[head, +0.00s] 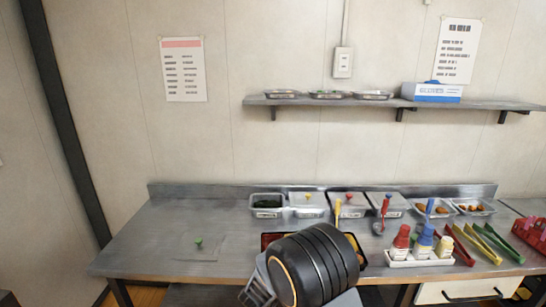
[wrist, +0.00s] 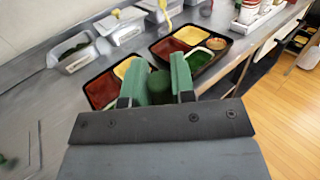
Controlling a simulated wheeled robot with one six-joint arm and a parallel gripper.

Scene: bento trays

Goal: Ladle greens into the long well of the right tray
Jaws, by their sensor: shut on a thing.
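My gripper (wrist: 166,80) is shut on a dark green handle (wrist: 159,86), seen between its green finger pads in the wrist view. This looks like the greens ladle; I cannot make out its bowl. The right tray (wrist: 233,42) is black, beyond the fingers to the right, with red-brown parts, a green patch (wrist: 201,59) and a small pale-rimmed round thing (wrist: 216,44). I cannot tell whether the green patch lies in the long well. The left tray (wrist: 87,92) is partly hidden by the fingers. The greens pan (head: 268,204) stands open at the back.
Lidded pans (head: 309,205) line the back right of the greens pan. A bottle caddy (head: 420,259) and coloured tongs (head: 485,242) stand right of the trays. A lid with a green knob (head: 198,241) lies on the left counter, which is otherwise clear. My arm hides much of the trays in the head view.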

